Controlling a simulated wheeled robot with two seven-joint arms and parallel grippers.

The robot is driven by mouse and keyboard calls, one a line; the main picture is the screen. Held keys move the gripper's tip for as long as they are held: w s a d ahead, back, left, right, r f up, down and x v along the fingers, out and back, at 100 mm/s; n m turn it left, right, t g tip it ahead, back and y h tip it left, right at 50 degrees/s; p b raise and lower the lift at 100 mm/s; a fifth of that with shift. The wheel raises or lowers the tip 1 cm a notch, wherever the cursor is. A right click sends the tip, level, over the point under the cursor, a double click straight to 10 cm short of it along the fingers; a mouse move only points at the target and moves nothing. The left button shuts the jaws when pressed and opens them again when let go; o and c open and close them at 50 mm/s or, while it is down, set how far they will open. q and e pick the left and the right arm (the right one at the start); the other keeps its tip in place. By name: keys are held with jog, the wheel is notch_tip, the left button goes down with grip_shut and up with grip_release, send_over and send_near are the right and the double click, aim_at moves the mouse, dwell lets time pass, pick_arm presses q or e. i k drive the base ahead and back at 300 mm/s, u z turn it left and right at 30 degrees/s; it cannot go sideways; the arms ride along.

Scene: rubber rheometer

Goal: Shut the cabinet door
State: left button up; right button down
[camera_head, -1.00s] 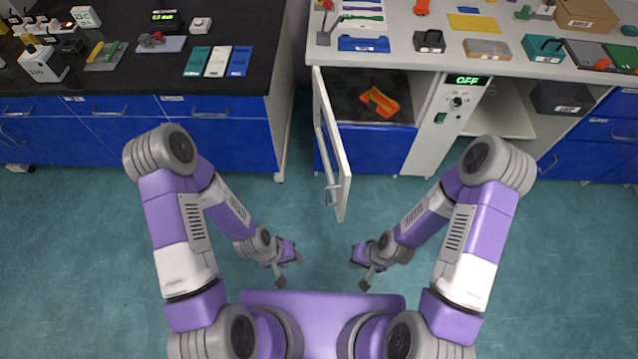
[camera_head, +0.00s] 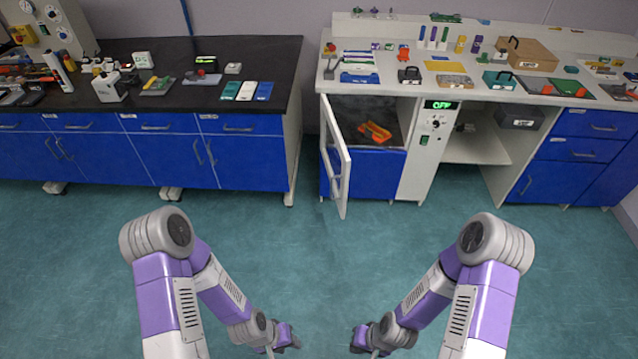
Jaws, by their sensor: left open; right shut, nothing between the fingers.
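The cabinet door (camera_head: 336,160) is a white-framed panel with a handle (camera_head: 335,182) on its face. It is hinged at the left of the cabinet opening and stands wide open toward me. Inside the cabinet (camera_head: 346,108) lies an orange object (camera_head: 374,132) on a dark surface. My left gripper (camera_head: 293,341) is low in the picture, away from the door, and its fingers are partly hard to make out. My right gripper (camera_head: 358,343) is to its right, also clear of the door and holding nothing visible. Neither gripper touches the door.
A black-topped bench with blue drawers (camera_head: 240,150) stands at the left, with a gap beside the cabinet. A control panel reading OFF (camera_head: 436,122) is right of the opening. A white countertop (camera_head: 390,90) carries several tools. The teal floor (camera_head: 320,260) before the door is clear.

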aim_at(341, 194)
jog(key=u, duration=0.6)
jog(key=i, duration=1.45)
jog(key=z, duration=0.2)
